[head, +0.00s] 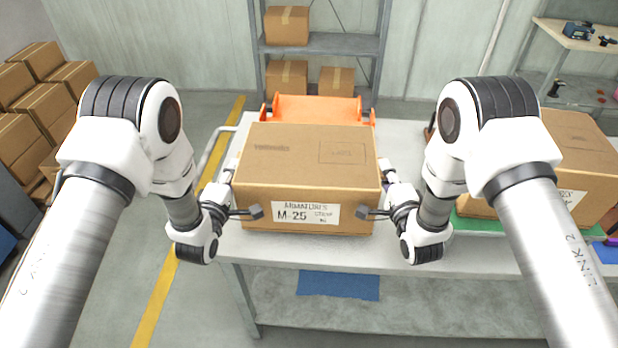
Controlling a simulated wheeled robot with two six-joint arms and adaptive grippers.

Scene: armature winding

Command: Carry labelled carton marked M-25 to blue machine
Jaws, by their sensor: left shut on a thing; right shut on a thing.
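A brown carton (310,158) with a white label reading M-25 is in the middle of the head view, upright, at the near edge of a light table. My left gripper (235,208) is at its left side and my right gripper (382,208) at its right side. Both are shut on the carton, one from each side, with a dark finger showing at each end of the label. The carton hides its far side and underside, so I cannot tell whether it touches the table. No blue machine can be made out for certain.
An orange frame (318,108) stands behind the carton. Another labelled carton (570,150) sits on a green mat (480,226) at the right. Stacked cartons (40,95) stand at far left. A grey shelf (335,45) holds more boxes. A yellow floor line (158,295) runs left of the table.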

